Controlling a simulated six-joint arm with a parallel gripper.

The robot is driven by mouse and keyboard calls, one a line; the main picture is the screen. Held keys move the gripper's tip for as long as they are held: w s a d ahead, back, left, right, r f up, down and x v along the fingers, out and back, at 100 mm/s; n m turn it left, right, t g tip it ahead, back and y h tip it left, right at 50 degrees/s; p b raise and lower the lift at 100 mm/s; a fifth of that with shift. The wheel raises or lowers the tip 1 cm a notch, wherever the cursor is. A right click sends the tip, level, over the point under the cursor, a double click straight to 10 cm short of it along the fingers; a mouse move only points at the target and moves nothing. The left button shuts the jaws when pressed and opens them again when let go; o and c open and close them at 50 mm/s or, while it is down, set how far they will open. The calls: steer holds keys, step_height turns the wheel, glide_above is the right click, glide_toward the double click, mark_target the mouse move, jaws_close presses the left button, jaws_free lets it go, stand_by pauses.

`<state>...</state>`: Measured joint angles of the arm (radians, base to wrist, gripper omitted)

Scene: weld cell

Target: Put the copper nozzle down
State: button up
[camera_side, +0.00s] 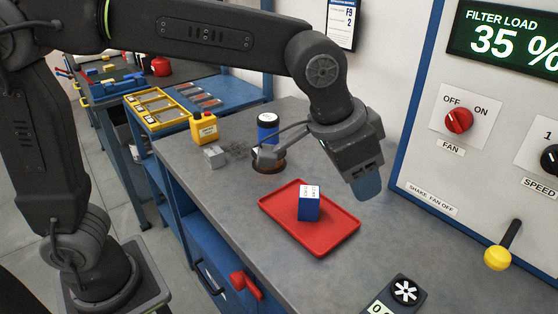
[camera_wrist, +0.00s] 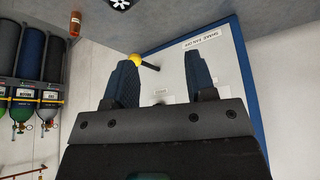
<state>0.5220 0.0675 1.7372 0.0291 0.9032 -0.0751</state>
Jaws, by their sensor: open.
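A small copper-coloured cylinder, which looks like the copper nozzle (camera_wrist: 75,22), shows at the top left of the wrist view, by the bench edge and well away from my fingers. I cannot make it out in the side view. My gripper (camera_wrist: 163,64) is open, with nothing between its two blue fingers. In the side view my gripper (camera_side: 368,187) hangs above the bench, just right of the red tray (camera_side: 335,244); only one finger shows clearly there.
A blue and white box (camera_side: 309,207) sits on the tray. A dark device with a star knob (camera_side: 404,291) lies at the front. A blue can (camera_side: 267,128) and a yellow button box (camera_side: 204,127) stand behind. The control panel (camera_side: 470,150) bounds the right.

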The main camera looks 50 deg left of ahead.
steer(key=s+a+f+n+y, duration=0.1)
steer(key=s+a+f+n, duration=0.1)
steer(key=s+a, duration=0.5)
steer(key=s+a+f+n+t+y, duration=0.1)
steer(key=s+a+f+n, duration=0.1)
steer(key=s+a, duration=0.6)
steer(key=a+n, duration=0.1)
steer(key=a, duration=0.5)
steer(key=shift+s, duration=0.3)
